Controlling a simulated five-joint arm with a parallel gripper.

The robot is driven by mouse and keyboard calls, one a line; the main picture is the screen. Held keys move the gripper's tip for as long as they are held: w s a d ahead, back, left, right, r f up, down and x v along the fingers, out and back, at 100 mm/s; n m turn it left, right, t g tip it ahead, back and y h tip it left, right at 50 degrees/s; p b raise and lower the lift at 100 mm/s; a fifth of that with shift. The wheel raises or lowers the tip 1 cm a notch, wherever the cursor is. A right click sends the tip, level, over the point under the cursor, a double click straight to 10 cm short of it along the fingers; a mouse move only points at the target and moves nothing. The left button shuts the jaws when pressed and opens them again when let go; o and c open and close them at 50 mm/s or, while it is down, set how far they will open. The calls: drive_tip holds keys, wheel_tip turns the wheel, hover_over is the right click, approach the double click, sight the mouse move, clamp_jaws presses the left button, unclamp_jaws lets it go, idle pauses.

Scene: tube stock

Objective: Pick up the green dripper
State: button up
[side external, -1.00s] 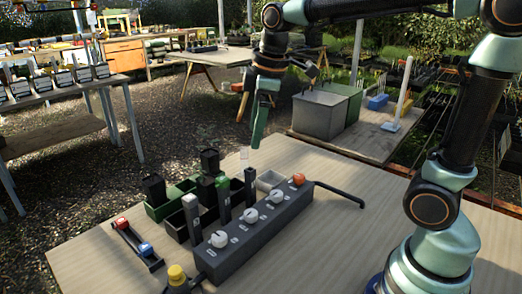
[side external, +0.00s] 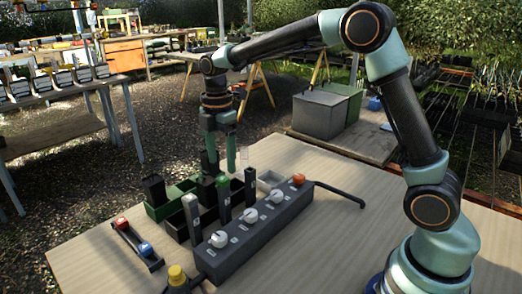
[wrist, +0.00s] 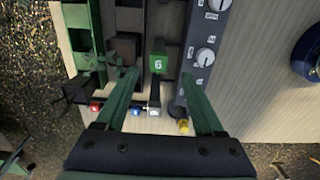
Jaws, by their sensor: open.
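The green dripper (side external: 223,192) stands upright in a dark rack behind the grey control box, between a white-topped dripper (side external: 191,214) and a dark one (side external: 250,187). In the wrist view its green marked top (wrist: 158,63) lies between my fingertips. My gripper (side external: 221,170) points down just above the green dripper, with its green fingers apart and nothing held. In the wrist view my gripper (wrist: 159,76) has one finger on each side of the green top. I cannot tell whether either finger touches it.
The grey control box (side external: 262,228) with white knobs and an orange button stands close in front. Black blocks (side external: 154,189) stand in a green tray behind. A bar with red and blue ends (side external: 134,244) and a yellow knob (side external: 177,275) lie nearer.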

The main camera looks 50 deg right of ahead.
sight(222, 178)
drive_tip(key=shift+w+a+f, duration=0.1)
drive_tip(key=shift+f, duration=3.15)
clamp_jaws()
